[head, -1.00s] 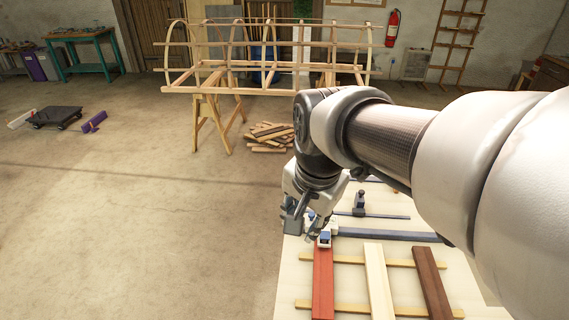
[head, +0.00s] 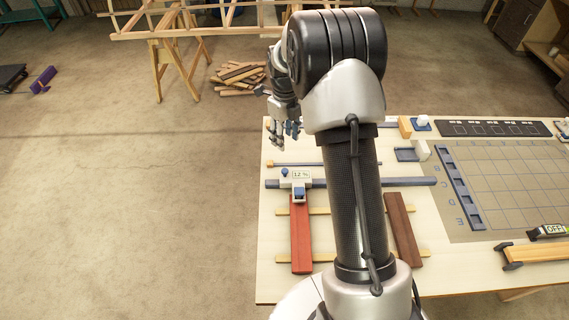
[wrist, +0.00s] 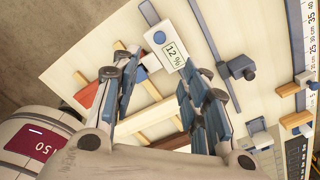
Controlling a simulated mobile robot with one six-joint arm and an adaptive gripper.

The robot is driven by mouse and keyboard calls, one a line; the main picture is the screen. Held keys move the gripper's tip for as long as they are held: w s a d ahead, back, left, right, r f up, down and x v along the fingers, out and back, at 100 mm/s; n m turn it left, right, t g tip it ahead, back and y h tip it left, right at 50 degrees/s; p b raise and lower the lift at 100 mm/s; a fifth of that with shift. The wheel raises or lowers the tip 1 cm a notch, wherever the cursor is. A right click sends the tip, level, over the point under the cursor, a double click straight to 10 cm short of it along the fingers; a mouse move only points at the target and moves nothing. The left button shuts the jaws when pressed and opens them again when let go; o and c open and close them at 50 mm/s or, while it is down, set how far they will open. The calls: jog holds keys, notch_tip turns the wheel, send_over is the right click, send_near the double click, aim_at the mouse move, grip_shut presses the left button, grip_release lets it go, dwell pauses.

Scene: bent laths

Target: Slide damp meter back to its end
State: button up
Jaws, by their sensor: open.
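The damp meter (head: 301,176) is a small white box with a blue knob and a display reading 12 %. It sits near the left end of a long blue-grey rail (head: 410,182). Its lower part, with a blue pad, is at the far end of the red lath (head: 301,235). It also shows in the wrist view (wrist: 168,50), beyond my fingertips. My gripper (head: 287,132) is open and empty, up past the rail near the table's far left corner. In the wrist view its fingers (wrist: 160,95) are spread with nothing between them. My arm hides the middle of the rail.
A dark brown lath (head: 402,230) lies on pale cross strips right of my arm. A thinner rail (head: 330,163) runs behind the meter's rail. A grid board (head: 515,185) and a black strip (head: 495,129) are at right. Bare floor lies left of the table (head: 275,280).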

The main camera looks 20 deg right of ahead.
aim_at(285, 170)
notch_tip(285, 170, down, 16)
jog(key=shift+r+b, duration=0.1)
jog(key=shift+b, duration=0.75)
jog(key=shift+c, duration=0.6)
grip_shut()
